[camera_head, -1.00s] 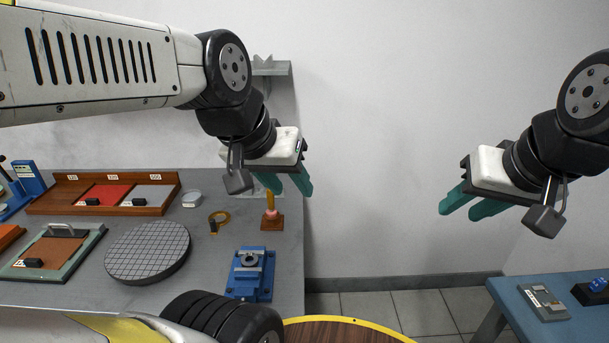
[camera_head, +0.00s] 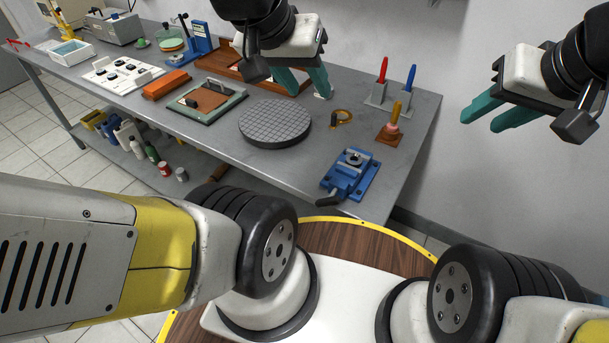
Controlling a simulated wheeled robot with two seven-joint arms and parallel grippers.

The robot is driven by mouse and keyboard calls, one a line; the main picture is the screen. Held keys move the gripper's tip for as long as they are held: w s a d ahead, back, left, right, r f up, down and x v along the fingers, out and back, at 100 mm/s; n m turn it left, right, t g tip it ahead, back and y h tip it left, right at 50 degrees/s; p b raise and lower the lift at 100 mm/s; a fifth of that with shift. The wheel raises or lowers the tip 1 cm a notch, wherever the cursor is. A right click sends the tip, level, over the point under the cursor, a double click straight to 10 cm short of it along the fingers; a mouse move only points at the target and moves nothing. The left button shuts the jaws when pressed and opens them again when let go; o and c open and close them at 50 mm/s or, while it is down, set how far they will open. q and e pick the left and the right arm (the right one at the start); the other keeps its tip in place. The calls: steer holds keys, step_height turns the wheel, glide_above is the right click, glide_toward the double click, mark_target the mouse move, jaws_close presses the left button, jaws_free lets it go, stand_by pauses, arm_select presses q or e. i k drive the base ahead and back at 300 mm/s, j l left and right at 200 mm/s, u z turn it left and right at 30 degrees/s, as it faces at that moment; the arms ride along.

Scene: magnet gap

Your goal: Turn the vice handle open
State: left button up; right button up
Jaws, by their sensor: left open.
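A blue vice (camera_head: 350,174) stands near the front right corner of the grey bench. A grey round part sits at the top of its jaws. A dark handle (camera_head: 327,202) sticks out at its front left end. My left gripper (camera_head: 303,85) is open and empty, with teal fingers pointing down, above the back of the bench and well behind the vice. My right gripper (camera_head: 490,115) hangs in the air to the right of the bench, its teal fingers apart and empty. Neither gripper touches the vice.
A round gridded plate (camera_head: 275,122) lies left of the vice. A brass ring (camera_head: 342,118), a wooden-handled tool on a brown base (camera_head: 389,133), and red (camera_head: 383,70) and blue (camera_head: 410,78) handles in stands are behind it. A framed board (camera_head: 206,101) lies further left.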

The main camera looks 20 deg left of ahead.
mark_target(332, 199)
steer(key=u, duration=0.55)
steer(key=k+j+u, duration=0.3)
steer(key=k+j, duration=0.25)
steer(key=k, duration=0.15)
steer(key=k+j+u, duration=0.35)
steer(key=k+j, duration=0.3)
